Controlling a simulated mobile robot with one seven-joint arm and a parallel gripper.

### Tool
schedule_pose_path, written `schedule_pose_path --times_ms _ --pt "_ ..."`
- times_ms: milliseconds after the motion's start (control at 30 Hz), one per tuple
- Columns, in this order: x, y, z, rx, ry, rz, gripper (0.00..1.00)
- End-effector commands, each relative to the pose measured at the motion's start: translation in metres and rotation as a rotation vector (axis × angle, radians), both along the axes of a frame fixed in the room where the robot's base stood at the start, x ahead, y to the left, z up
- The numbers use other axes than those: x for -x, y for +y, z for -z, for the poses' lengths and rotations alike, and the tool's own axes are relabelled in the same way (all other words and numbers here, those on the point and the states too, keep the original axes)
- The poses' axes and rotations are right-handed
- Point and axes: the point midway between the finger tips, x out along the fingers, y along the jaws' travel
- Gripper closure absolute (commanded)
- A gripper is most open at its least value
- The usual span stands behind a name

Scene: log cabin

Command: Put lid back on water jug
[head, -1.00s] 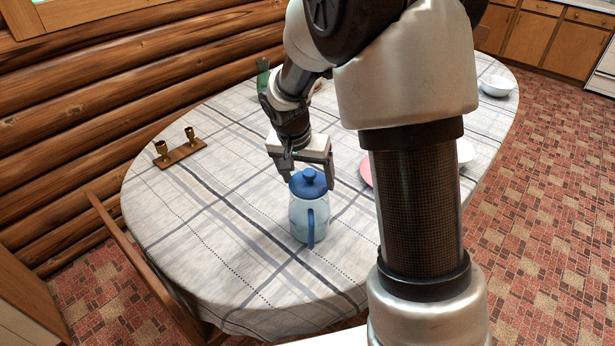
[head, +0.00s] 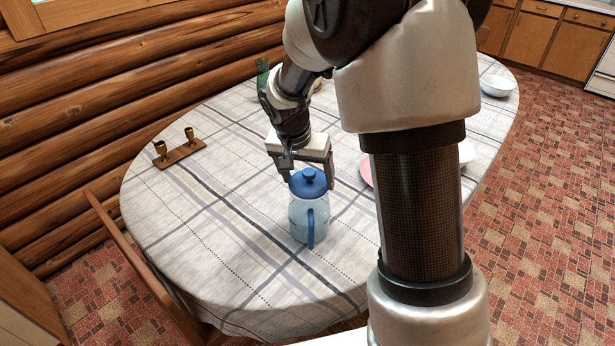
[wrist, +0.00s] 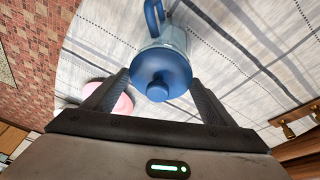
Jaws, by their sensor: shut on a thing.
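The water jug (head: 309,221) stands upright on the table, pale blue and translucent, with its blue handle (head: 311,229) facing the head camera. The blue lid (head: 308,183), with a round knob, is at the top of the jug. My gripper (wrist: 160,82) points down, one finger on each side of the lid, and is shut on it. In the wrist view the lid (wrist: 160,76) lies between the fingertips, overlapping the jug (wrist: 172,36). The seam between lid and jug rim is too small to tell whether the lid is fully seated.
The oval table has a plaid tablecloth (head: 215,235). A wooden holder with two brass cups (head: 180,155) is at the left. A green bottle (head: 262,75) stands behind my arm. A pink plate (head: 366,171) and white bowls (head: 497,86) lie to the right. A chair (head: 140,265) is at the front left.

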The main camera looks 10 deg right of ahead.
Motion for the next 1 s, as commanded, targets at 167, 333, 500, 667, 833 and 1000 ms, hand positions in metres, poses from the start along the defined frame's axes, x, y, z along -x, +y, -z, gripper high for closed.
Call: schedule_pose_path --times_ms 167,333,500,667,833,1000 --pt "0.0000 0.0001 -0.0002 0.000 0.000 0.000 0.43" --pt "0.0001 0.0000 0.0000 0.000 0.000 0.000 0.43" --pt "0.0001 0.0000 0.0017 0.000 0.000 0.000 0.43" --pt "0.0005 0.0000 0.0039 -0.001 0.001 0.000 0.43" --pt "0.0012 -0.0002 0.0046 0.000 0.004 0.001 0.43" --pt "0.0017 -0.0004 0.0055 0.000 0.006 0.000 0.43"
